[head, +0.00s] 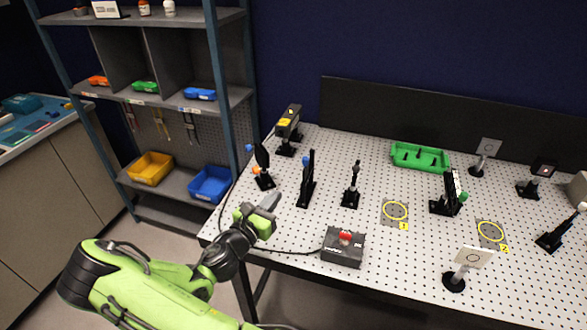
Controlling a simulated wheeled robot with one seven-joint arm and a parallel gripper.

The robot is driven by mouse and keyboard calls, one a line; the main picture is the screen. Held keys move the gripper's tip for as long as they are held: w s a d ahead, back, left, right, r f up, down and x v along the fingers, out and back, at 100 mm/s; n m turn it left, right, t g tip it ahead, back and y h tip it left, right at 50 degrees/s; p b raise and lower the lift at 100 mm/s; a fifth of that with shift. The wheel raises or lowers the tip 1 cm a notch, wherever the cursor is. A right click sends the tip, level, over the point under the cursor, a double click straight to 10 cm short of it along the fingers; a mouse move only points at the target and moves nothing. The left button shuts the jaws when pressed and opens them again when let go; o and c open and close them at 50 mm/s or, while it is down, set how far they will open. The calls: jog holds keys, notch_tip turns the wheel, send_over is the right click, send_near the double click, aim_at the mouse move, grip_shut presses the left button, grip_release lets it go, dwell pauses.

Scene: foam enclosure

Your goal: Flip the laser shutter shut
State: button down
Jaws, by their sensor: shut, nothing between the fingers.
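A black device with a dark paddle, a blue knob and an orange part (262,166) stands near the left edge of the perforated table, in front of the box-shaped laser (288,123). It looks like the laser shutter; its paddle appears raised and tilted, but I cannot tell whether it blocks the beam line. A black post with a blue tip (307,180) stands just to its right. My gripper (271,199) is shut and empty, at the table's left front edge, nearer the camera than the paddle device and apart from it.
A grey control box with a red button (343,247) sits at the front edge, its cable running left. Several posts, a green tray (419,157) and yellow-ringed plates (395,211) occupy the table (400,270). A shelf with bins (150,168) stands at left.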

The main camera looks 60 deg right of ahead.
aim_at(304, 163)
jog(key=d, duration=0.4)
jog(key=d+p, duration=0.1)
jog(key=d, duration=0.9)
jog(key=shift+s, duration=0.3)
